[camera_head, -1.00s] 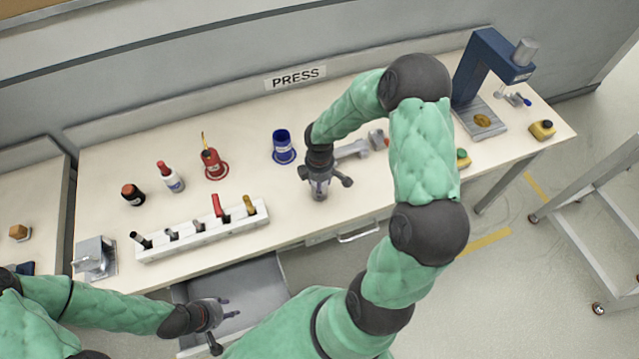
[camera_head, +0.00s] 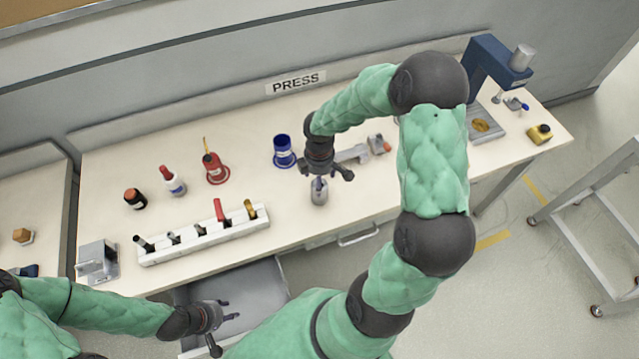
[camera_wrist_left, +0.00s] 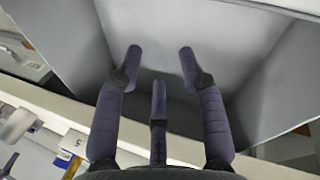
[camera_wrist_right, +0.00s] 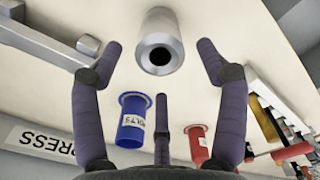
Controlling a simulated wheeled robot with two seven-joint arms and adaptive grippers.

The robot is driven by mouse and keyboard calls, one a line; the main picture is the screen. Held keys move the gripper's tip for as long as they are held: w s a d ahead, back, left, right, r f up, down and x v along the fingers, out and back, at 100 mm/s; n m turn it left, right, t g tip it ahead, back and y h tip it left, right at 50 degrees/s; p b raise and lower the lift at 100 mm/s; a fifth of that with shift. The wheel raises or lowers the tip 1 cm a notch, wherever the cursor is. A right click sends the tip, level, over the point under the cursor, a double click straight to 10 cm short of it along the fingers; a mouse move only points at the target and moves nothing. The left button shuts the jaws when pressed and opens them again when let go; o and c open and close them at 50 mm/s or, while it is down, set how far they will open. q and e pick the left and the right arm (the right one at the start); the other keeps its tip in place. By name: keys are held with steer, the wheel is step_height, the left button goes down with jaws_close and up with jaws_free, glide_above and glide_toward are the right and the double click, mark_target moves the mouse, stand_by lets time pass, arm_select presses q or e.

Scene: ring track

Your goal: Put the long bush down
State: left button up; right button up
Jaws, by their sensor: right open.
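The long bush (camera_head: 319,196) is a grey metal cylinder with a bore. It stands upright on the bench near the front edge, and it also shows in the right wrist view (camera_wrist_right: 160,45). My right gripper (camera_head: 325,178) is open and empty above the bush, its fingers spread apart and clear of it. My left gripper (camera_head: 222,313) is open and empty over the pulled-out drawer, with its fingers spread in the left wrist view (camera_wrist_left: 160,65).
A blue cup (camera_head: 283,158), a red holder (camera_head: 215,172) and two bottles stand behind a white tool rack (camera_head: 205,235). A grey fixture (camera_head: 352,154) lies right of the blue cup. The blue press (camera_head: 490,70) stands at the right end. The open drawer (camera_head: 265,280) juts out in front.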

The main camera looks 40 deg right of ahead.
step_height(320, 180, up, 6)
steer(key=p, duration=0.1)
steer(key=shift+r, duration=0.15)
stand_by(0.5)
